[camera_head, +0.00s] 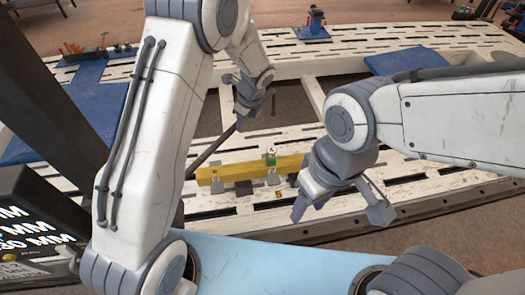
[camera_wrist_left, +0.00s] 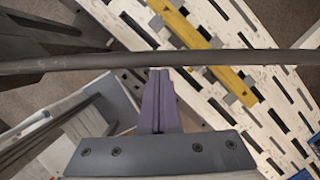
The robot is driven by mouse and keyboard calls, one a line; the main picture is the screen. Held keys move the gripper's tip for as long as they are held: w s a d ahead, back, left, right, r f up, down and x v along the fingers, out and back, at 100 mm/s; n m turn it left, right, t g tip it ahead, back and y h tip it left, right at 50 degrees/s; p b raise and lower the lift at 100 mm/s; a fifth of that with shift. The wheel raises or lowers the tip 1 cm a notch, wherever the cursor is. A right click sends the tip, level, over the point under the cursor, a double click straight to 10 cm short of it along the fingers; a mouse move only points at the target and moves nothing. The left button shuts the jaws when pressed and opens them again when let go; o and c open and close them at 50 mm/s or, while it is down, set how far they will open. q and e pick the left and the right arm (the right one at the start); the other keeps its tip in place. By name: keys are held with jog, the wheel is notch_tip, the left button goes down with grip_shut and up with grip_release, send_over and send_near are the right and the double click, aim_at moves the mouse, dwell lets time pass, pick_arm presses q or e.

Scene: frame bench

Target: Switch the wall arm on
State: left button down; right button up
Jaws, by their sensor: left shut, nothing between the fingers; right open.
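My left gripper (camera_wrist_left: 159,76) is shut and empty in the left wrist view, its purple fingers pressed together. In the head view, my left gripper (camera_head: 243,112) points down over the bench. A long dark bar (camera_wrist_left: 220,58) crosses the wrist view just beyond the fingertips; I cannot tell whether they touch it. In the head view a thin dark bar (camera_head: 208,152) slants down-left from beside my left gripper. I cannot tell for sure whether this is the wall arm, and no switch shows clearly. My right gripper (camera_head: 340,208) is open and empty above the bench's near edge.
A dark post (camera_head: 62,95) and a display (camera_head: 25,235) with white lettering stand at left. A blue plate (camera_head: 405,60) lies at back right.

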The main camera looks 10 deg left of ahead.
pick_arm(q)
jog(key=s+d+r+b, duration=0.2)
jog(key=d+r, duration=0.4)
jog(key=r, duration=0.4)
jog(key=shift+s+b, duration=0.3)
jog(key=shift+s, duration=0.3)
jog(key=shift+d, duration=0.1)
